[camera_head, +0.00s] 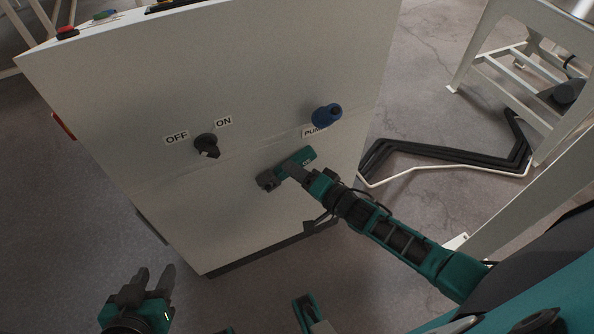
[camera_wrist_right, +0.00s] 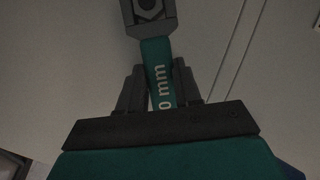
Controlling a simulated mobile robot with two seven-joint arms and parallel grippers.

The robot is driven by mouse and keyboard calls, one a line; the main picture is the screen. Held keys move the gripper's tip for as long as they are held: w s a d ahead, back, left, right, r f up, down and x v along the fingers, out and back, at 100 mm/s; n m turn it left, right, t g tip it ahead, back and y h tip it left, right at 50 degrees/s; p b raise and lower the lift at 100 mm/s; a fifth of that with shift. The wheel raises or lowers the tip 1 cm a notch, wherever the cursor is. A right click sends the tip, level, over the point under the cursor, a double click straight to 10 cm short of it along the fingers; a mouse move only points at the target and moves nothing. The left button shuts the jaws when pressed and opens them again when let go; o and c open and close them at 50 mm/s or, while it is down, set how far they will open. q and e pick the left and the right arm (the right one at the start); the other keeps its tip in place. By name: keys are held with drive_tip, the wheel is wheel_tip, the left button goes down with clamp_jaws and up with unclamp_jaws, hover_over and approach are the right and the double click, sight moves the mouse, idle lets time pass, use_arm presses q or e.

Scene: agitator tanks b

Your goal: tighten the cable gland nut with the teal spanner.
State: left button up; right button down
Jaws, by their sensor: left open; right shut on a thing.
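The teal spanner (camera_head: 303,158) lies close along the front of the pale cabinet, with its dark head to the lower left. My right gripper (camera_head: 297,171) is shut on its teal handle; the lettering "0 mm" shows between the fingers in the right wrist view (camera_wrist_right: 160,88). In that view a hexagonal nut (camera_wrist_right: 147,4) shows inside the spanner's dark head, at the top edge. The head appears to be around the nut; the picture is cut off there. My left gripper (camera_head: 152,280) is open and empty at the lower left, apart from the cabinet.
The cabinet (camera_head: 150,90) carries a black OFF/ON switch (camera_head: 206,146) and a blue knob (camera_head: 326,116) above the spanner. Black cables or pipes (camera_head: 440,148) lie on the floor at right, near a white frame (camera_head: 490,65). Floor left of the cabinet is clear.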

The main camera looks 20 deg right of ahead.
drive_tip(key=shift+r, duration=0.1)
idle(0.4)
drive_tip(key=shift+d+f+m+t+y+b, duration=0.15)
drive_tip(key=shift+f+m+t+b, duration=0.05)
drive_tip(key=shift+f+m+b, duration=0.35)
drive_tip(key=shift+d+f+m+t+y+b, duration=0.1)
drive_tip(key=shift+f+m+t+y+b, duration=0.15)
drive_tip(key=shift+m+b, duration=0.3)
